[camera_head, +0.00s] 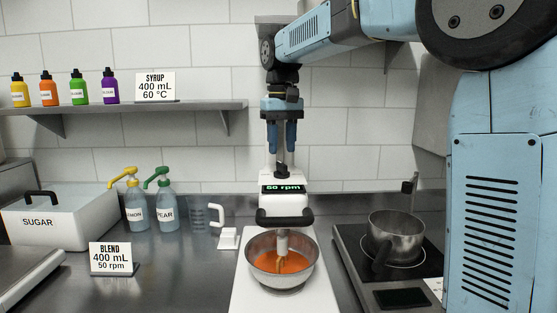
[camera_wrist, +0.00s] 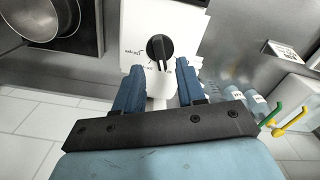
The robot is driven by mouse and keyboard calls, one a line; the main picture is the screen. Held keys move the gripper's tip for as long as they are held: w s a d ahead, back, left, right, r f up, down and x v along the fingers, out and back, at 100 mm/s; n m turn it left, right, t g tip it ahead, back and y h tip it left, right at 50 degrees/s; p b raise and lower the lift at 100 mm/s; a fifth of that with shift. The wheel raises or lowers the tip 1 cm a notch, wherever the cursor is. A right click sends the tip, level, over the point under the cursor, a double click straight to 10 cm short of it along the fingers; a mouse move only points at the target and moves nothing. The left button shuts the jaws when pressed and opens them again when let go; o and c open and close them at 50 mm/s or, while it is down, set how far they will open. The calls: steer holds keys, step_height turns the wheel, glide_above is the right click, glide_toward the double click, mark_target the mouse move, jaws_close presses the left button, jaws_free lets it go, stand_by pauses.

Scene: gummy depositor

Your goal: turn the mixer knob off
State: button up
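The white mixer (camera_head: 286,205) stands on the counter, and its green display (camera_head: 283,188) is lit and seems to read 60 rpm. Its black knob (camera_head: 281,171) is on top of the mixer head. In the wrist view the knob (camera_wrist: 158,48) shows a raised pointer bar, with small dark print beside it on the white top. My gripper (camera_head: 281,149) points down above the knob. In the wrist view my gripper (camera_wrist: 160,64) is open and empty, with the knob just beyond and between the blue fingertips, apparently not touching.
A steel bowl (camera_head: 252,268) of orange mixture sits under the mixer, with the beater in it. A pot (camera_head: 410,238) on a hot plate stands right. Pump bottles (camera_head: 137,212) and a measuring jug (camera_head: 217,219) are left. A shelf (camera_head: 210,106) runs along the wall. A sign (camera_head: 111,259) reads BLEND 400 mL 50 rpm.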

mark_target(282, 163)
steer(key=shift+f, duration=2.2)
steer(key=shift+c, duration=0.3)
jaws_close()
